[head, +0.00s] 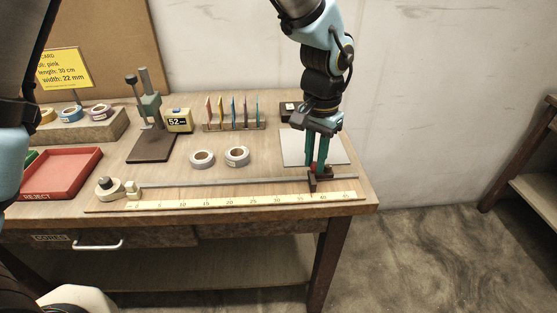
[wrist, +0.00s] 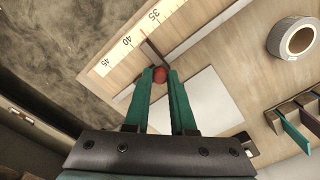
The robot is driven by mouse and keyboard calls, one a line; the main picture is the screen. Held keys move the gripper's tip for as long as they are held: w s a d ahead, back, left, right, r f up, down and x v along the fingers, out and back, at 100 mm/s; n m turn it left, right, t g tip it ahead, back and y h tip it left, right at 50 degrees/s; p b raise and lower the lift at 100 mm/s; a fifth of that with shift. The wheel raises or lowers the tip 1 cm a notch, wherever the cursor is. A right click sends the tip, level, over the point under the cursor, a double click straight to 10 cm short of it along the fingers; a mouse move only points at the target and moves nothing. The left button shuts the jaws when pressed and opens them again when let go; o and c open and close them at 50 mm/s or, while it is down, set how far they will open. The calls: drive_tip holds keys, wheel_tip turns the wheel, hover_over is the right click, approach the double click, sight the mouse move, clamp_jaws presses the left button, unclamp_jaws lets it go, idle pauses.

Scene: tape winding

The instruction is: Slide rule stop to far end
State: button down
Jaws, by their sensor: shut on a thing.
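The ruler (head: 215,205) is a long pale strip with printed numbers along the front of the table, with a grey rail behind it. The rule stop (head: 313,184) is a dark brown piece on it, between the 35 and 40 marks, toward the right end. My gripper (head: 317,169) points down at the stop, its green fingers shut on it. In the wrist view the stop's red knob (wrist: 160,75) sits between the fingertips, and its dark pointer (wrist: 150,51) reaches the ruler (wrist: 136,40). The fingers partly hide the stop's body.
A white sheet (head: 294,146) lies behind my gripper. A red reject tray (head: 60,171) is far left. The rail right of the stop looks clear.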

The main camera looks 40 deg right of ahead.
hover_over(344, 176)
idle(0.3)
drive_tip(key=c, duration=0.8)
unclamp_jaws()
drive_tip(key=shift+o, duration=0.2)
wheel_tip(344, 176, up, 11)
drive_tip(key=b, duration=0.1)
drive_tip(key=shift+b, duration=0.3)
drive_tip(key=shift+w+f, duration=0.1)
